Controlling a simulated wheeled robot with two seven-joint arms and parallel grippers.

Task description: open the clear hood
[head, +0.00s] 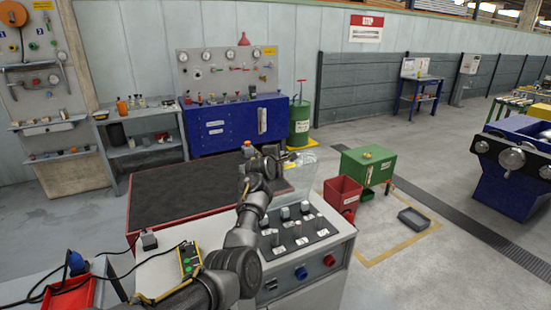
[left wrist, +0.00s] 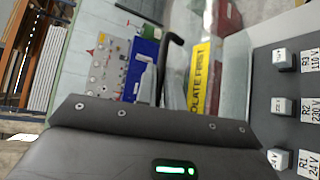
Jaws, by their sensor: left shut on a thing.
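The clear hood (head: 302,178) is a see-through cover at the back of the grey control box, and its panel appears raised. In the left wrist view a clear pane bears a yellow label (left wrist: 200,78) reading "...OLATE FIRST". A black bent bar, seemingly the hood's handle (left wrist: 174,42), shows beside the label. My left gripper (head: 284,158) is at the hood's upper edge, shut on what seems to be this handle; the fingertips and contact are not clear. The switch panel (head: 293,232) with its knobs shows in front of the hood. My right gripper is not in view.
A dark mat-topped table (head: 185,190) lies left of the box. A yellow-and-black handheld device (head: 189,258), cables and a red tray (head: 75,292) lie at the near left. A red bin (head: 342,195) and green cabinet (head: 367,168) stand beyond the box, with open floor to the right.

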